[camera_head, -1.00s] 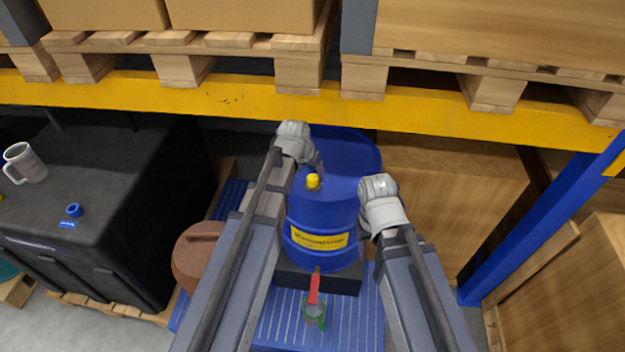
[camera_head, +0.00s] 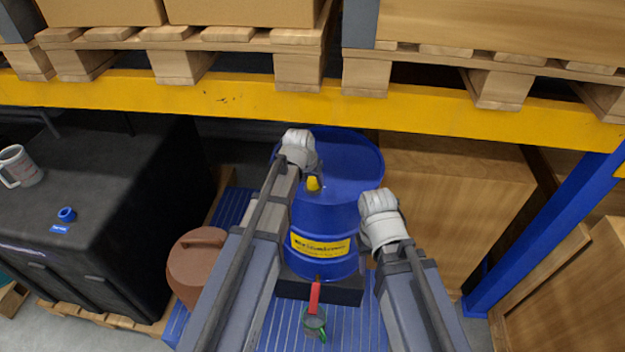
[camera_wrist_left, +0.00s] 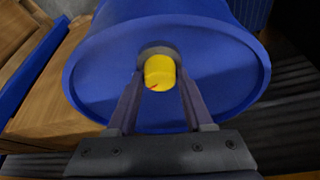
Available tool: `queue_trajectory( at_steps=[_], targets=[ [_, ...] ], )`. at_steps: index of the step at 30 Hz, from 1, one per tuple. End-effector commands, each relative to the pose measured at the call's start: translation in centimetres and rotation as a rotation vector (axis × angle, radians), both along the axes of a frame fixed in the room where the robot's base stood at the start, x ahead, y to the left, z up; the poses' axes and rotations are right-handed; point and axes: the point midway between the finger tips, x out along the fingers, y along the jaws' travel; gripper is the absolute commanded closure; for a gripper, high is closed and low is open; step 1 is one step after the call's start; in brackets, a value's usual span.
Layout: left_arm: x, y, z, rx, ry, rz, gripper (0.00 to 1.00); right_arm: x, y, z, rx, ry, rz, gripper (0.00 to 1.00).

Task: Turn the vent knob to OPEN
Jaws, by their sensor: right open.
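The blue drum (camera_head: 325,215) stands upright with a yellow label. The yellow vent knob (camera_head: 313,184) is on its top; in the left wrist view the knob (camera_wrist_left: 160,73) bears a small red mark and sits in a grey collar. My left gripper (camera_head: 316,172) is at the knob, and in the left wrist view its two fingers (camera_wrist_left: 160,85) lie on either side of it. I cannot tell whether they press on it. My right gripper (camera_head: 378,208) is open beside the drum's right side, its fingertips hard to see. I see no OPEN marking.
A yellow shelf beam (camera_head: 240,102) crosses behind the drum, with pallets above. A red handle (camera_head: 314,298) and a green-handled mug (camera_head: 315,322) are in front of the drum. A brown lidded container (camera_head: 195,260) stands left. A black case (camera_head: 90,220) carries a white mug (camera_head: 18,167).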

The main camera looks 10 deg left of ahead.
Motion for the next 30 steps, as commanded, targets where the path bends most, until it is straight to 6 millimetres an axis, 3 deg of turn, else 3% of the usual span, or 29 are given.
queue_trajectory(
  at_steps=[2,13,20,30],
  targets=[
    [0.0,0.0,0.0,0.0,0.0,0.0,0.59,0.0,0.0,0.0,0.0,0.0,0.0,0.5],
    [-0.01,0.0,0.0,0.0,0.0,0.0,1.0,0.0,0.0,-0.01,0.0,0.0,0.0,0.5],
    [0.03,0.11,-0.02,0.0,0.002,-0.043,1.0,0.0,0.0,-0.01,0.0,0.0,0.0,0.5],
    [0.16,0.24,-0.02,-0.001,0.002,-0.332,1.0,0.0,0.0,-0.01,0.0,0.0,0.0,0.5]
  ],
)
